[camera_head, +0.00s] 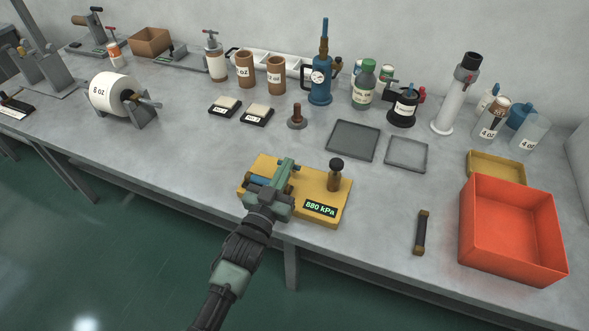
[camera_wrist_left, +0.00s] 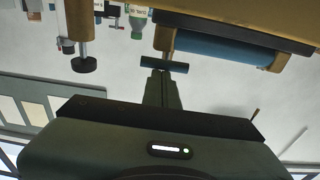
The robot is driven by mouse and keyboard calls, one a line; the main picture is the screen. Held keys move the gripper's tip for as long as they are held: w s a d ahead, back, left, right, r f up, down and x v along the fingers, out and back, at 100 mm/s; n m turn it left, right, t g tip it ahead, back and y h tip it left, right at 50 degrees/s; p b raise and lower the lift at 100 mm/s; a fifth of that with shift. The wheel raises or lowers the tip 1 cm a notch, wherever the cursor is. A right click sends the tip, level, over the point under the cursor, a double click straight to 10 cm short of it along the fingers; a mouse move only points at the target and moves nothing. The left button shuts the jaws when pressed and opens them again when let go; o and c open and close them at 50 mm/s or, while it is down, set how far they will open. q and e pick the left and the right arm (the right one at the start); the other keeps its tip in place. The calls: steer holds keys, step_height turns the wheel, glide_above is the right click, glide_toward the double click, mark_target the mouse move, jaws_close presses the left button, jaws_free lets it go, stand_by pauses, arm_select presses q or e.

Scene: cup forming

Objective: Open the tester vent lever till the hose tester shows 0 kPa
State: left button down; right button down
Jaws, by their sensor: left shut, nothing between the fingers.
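The yellow hose tester (camera_head: 288,212) sits near the table's front edge, and its display (camera_head: 320,208) reads 880 kPa. A post with a black knob (camera_head: 336,165) stands on its back right. My left gripper (camera_head: 287,163) is over the tester's left part, shut and empty, and covers some of it. A blue cylinder (camera_head: 260,181) shows beside the gripper; it also shows in the left wrist view (camera_wrist_left: 225,50). There a small blue bar (camera_wrist_left: 178,67), possibly the vent lever, lies right at the fingertips (camera_wrist_left: 162,76). I cannot tell whether they touch. My right gripper is not in view.
A red bin (camera_head: 513,230) and a dark rod with brass ends (camera_head: 421,232) lie to the right. Two grey trays (camera_head: 353,140) are behind the tester. Bottles and a blue gauge pump (camera_head: 320,88) line the back.

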arm_select(q)
steer(key=shift+s+f+t+b, duration=0.25)
steer(key=shift+f+t+b, duration=0.15)
steer(key=shift+f+b, duration=0.15)
steer(key=shift+s+a+f+b, duration=0.2)
steer(key=shift+s+a+b, duration=0.05)
steer(key=shift+s+b, duration=0.15)
steer(key=shift+s+a+f, duration=0.2)
steer(key=shift+s+f, duration=0.1)
steer(key=shift+f, duration=0.05)
steer(key=shift+s+f, duration=0.4)
steer(key=shift+f, duration=0.35)
arm_select(e)
steer(key=shift+f, duration=1.85)
